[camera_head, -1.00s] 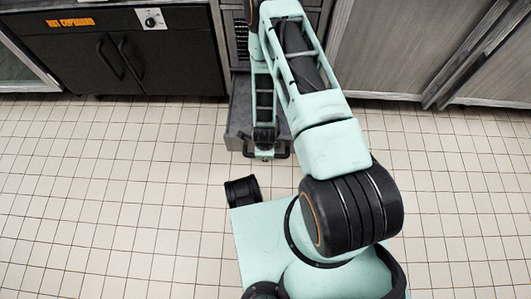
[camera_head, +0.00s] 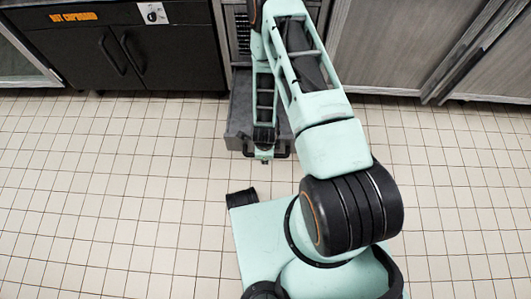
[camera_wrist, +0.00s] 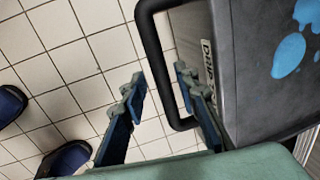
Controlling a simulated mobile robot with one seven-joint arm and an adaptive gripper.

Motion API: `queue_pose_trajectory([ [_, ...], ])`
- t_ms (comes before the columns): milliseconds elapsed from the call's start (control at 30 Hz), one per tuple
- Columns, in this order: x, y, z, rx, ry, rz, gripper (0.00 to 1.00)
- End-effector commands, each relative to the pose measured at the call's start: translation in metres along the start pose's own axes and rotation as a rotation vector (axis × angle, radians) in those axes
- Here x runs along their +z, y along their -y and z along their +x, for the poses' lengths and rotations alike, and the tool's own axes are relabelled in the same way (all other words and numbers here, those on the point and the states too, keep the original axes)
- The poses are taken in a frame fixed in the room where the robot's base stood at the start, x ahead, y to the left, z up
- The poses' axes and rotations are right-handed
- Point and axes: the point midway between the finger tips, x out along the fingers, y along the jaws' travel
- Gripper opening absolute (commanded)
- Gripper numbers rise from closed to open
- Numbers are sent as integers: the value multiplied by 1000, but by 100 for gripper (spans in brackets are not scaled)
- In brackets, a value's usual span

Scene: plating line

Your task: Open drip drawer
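The drip drawer (camera_head: 240,115) is a dark grey drawer standing out from the cabinet front, low near the floor. In the wrist view its grey body (camera_wrist: 245,105) fills the right side, with light blue spots and a partly hidden label. Its black bar handle (camera_wrist: 152,45) runs down and bends back to the drawer front. My gripper (camera_wrist: 160,82) is open, with one finger on each side of the handle bar; gaps show beside the bar, and contact cannot be made out. In the head view my gripper (camera_head: 264,154) is at the drawer's handle, and my arm hides part of the drawer.
A black hot cupboard (camera_head: 130,55) with two handles stands left of the drawer. Grey cabinet doors (camera_head: 400,50) stand to the right. The tiled floor (camera_head: 120,190) is clear on both sides of my base.

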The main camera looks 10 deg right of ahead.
Motion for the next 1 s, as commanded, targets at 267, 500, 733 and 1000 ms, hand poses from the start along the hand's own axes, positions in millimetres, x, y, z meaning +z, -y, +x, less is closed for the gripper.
queue_pose_trajectory([
  [267,0,2,0,-4,-1,0,32],
  [500,0,3,-20,-6,1,0,32],
  [733,0,3,-59,-6,0,0,32],
  [1000,0,2,-100,-6,0,0,32],
])
